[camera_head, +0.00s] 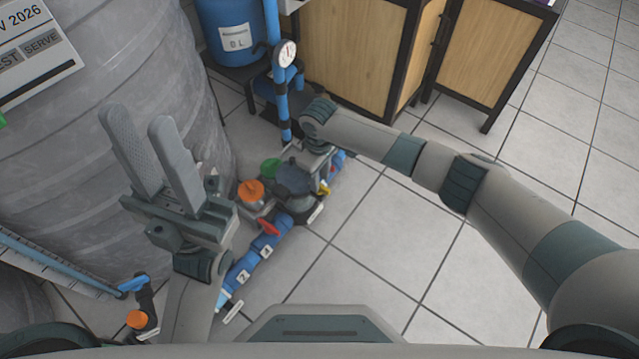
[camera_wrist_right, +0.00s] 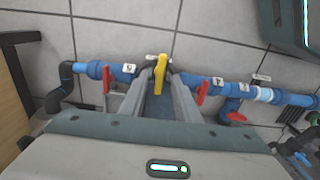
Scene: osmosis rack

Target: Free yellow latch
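The yellow latch (camera_wrist_right: 160,72) is a small upright lever on the blue pipe line in the right wrist view. In the head view only a bit of yellow (camera_head: 323,188) shows beside my right gripper (camera_head: 300,192). That gripper reaches down over the pipe, its fingers mostly hidden there by its own body. In the right wrist view its fingers (camera_wrist_right: 160,88) have a gap between them, with the latch between or just beyond their tips; I cannot tell whether they touch it. My left gripper (camera_head: 142,125) is open and empty, fingers pointing up, left of the pipe.
Red handles (camera_wrist_right: 203,92) sit along the pipe, close to the latch. An orange knob (camera_head: 251,190) and a green knob (camera_head: 270,168) are near my right gripper. A large grey tank (camera_head: 60,130) stands left. Wooden cabinets (camera_head: 340,50) stand behind. Tiled floor is clear at right.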

